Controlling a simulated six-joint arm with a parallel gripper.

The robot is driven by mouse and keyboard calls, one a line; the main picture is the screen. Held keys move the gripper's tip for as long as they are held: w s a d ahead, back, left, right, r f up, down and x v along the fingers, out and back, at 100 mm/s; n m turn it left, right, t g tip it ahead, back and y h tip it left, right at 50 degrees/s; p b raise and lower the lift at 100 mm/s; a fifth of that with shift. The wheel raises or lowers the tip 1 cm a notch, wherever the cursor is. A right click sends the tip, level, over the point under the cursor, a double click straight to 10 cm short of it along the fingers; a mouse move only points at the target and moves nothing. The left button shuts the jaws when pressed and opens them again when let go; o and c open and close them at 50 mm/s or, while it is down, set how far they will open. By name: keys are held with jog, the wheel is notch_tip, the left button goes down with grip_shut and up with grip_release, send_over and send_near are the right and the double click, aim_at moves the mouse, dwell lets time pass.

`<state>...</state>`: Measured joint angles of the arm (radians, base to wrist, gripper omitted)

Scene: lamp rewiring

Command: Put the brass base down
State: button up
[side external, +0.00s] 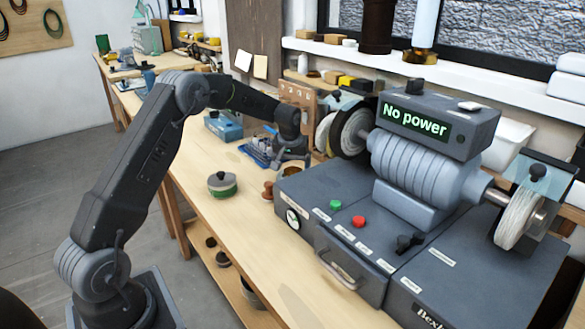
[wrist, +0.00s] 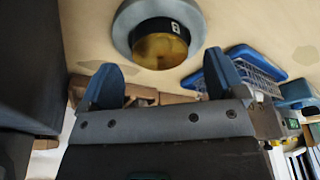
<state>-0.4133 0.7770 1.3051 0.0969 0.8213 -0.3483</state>
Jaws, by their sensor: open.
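In the wrist view, a rounded brass-coloured piece (wrist: 160,50) with a dark labelled band sits within a grey round rim on the pale bench top. It looks like the brass base. My gripper (wrist: 165,80) is open, its two blue-padded fingers wide apart with nothing held between them. The brass piece lies beyond the fingertips, apart from them. In the side view my gripper (side external: 292,156) is low over the bench beside the grey machine; its fingers are small there.
A blue tray (side external: 256,152) lies just left of the gripper, and also shows in the wrist view (wrist: 255,65). A grey machine (side external: 350,240) reading "No power" fills the right. A round lidded pot (side external: 222,186) stands on the bench (side external: 215,215), whose front left is mostly clear.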

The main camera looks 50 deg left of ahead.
jog(key=s+d+r+m, duration=0.1)
jog(key=s+d+r, duration=0.3)
jog(key=r, duration=0.4)
jog(key=s+d+r+m, duration=0.1)
jog(key=s+d+r, duration=0.3)
jog(key=r, duration=0.5)
jog(key=s+d+r+m+t, duration=0.2)
jog(key=s+d+r, duration=0.2)
jog(key=s+d, duration=0.5)
jog(key=s+d+f+m+h, duration=0.1)
jog(key=s+d, duration=0.3)
jog(key=s, duration=0.4)
jog(key=s+d+f+m+t, duration=0.1)
jog(key=s+d+f+m, duration=0.2)
jog(key=s, duration=0.6)
jog(key=shift+d+f+h, duration=0.2)
jog(key=shift+d+h, duration=0.15)
jog(key=shift+h, duration=0.05)
